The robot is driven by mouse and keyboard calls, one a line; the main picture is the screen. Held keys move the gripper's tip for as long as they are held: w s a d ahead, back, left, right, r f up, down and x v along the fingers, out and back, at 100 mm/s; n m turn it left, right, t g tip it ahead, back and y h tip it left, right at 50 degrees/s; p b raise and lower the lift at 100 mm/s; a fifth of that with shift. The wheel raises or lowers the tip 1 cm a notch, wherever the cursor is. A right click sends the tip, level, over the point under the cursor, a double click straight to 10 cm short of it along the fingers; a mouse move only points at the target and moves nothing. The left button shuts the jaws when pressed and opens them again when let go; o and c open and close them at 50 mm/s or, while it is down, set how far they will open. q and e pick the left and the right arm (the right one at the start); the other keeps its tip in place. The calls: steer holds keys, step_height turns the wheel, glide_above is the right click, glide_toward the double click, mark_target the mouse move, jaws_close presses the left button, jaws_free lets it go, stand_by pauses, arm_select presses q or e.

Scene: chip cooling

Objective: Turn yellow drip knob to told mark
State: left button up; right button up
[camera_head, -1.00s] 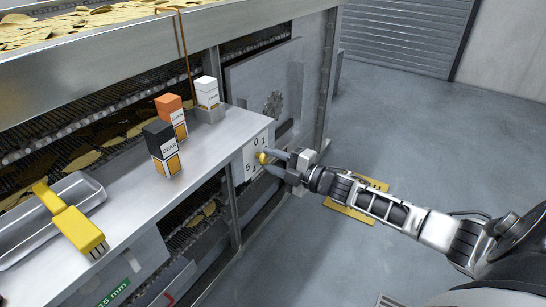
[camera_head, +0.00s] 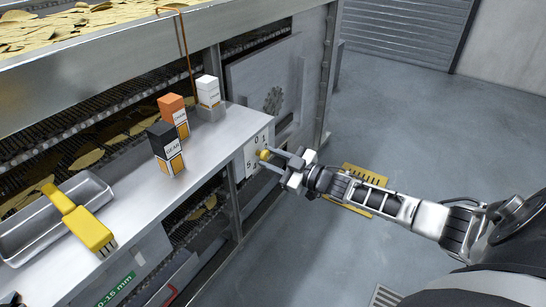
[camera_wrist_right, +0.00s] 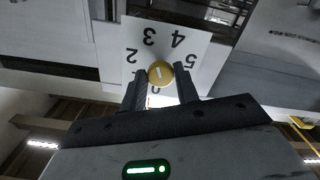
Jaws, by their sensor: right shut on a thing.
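The yellow drip knob (camera_head: 263,155) sits on a white numbered dial plate (camera_head: 250,162) on the front of the machine's shelf. My right gripper (camera_head: 271,158) reaches it from the right, shut on the knob. In the right wrist view the round knob (camera_wrist_right: 161,73) lies between the two dark fingertips, with a short pale line on its face. The dial plate (camera_wrist_right: 150,24) shows 2, 3, 4 and 5 around the knob and a partly covered 0 below it. I cannot tell which end of the line is the pointer. My left gripper is not in view.
Black (camera_head: 166,149), orange (camera_head: 173,115) and white (camera_head: 208,92) boxes stand on the shelf (camera_head: 140,200). A yellow brush (camera_head: 82,222) lies across a metal tray (camera_head: 22,232) at left. Chips lie on the belts above and behind.

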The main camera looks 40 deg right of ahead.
steer(key=m, duration=0.4)
steer(key=shift+m, duration=0.3)
steer(key=shift+a+m+p, duration=0.1)
steer(key=shift+m+p, duration=0.25)
steer(key=shift+m, duration=1.55)
steer(key=o, duration=0.9)
steer(key=shift+o, duration=0.2)
steer(key=shift+s, duration=0.1)
steer(key=v, duration=1.6)
steer(key=shift+p, duration=0.4)
